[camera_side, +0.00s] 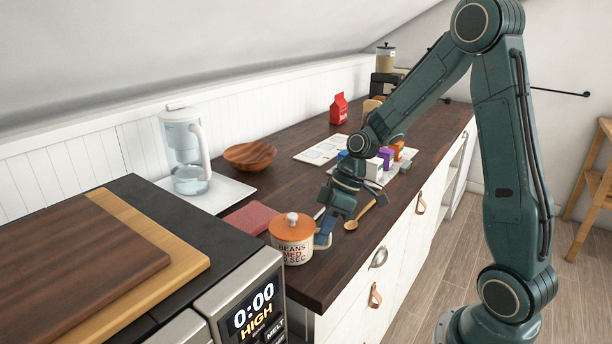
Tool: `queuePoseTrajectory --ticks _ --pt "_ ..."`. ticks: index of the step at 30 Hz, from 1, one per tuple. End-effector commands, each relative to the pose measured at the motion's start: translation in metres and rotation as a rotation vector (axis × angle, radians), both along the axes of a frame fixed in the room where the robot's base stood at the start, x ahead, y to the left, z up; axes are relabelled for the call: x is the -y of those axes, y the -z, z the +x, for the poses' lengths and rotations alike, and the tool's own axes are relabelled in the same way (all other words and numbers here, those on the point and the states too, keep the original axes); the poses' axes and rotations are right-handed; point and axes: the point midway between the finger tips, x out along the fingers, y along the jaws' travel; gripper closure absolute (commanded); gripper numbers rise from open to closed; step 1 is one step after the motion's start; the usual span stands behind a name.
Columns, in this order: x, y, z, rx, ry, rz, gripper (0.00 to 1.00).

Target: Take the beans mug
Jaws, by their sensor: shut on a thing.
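I cannot tell whether the mug's base touches the counter.
A microwave (238,305) with boards on top stands close at left. A reddish block (250,217) lies behind the mug, and a wooden spoon (361,214) lies to its right. A wooden bowl (249,155) and water pitcher (184,150) stand farther back. The counter's front edge is near.

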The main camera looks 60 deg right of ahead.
Motion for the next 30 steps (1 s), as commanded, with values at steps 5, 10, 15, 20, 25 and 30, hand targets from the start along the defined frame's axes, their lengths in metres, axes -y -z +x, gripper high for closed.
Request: queuePoseTrajectory --ticks 5,10,15,20,25,30 --pt "0.000 -0.002 0.000 0.001 0.002 -0.001 1.00" --pt "0.001 -0.012 0.001 0.003 0.002 -0.001 1.00" --pt "0.001 -0.032 0.001 0.005 0.002 -0.002 1.00" --pt "0.001 -0.061 0.001 0.008 0.001 -0.004 1.00" --pt "0.001 -0.099 0.001 0.008 0.000 -0.004 1.00" --pt "0.001 -0.137 0.001 0.006 0.001 -0.003 1.00"
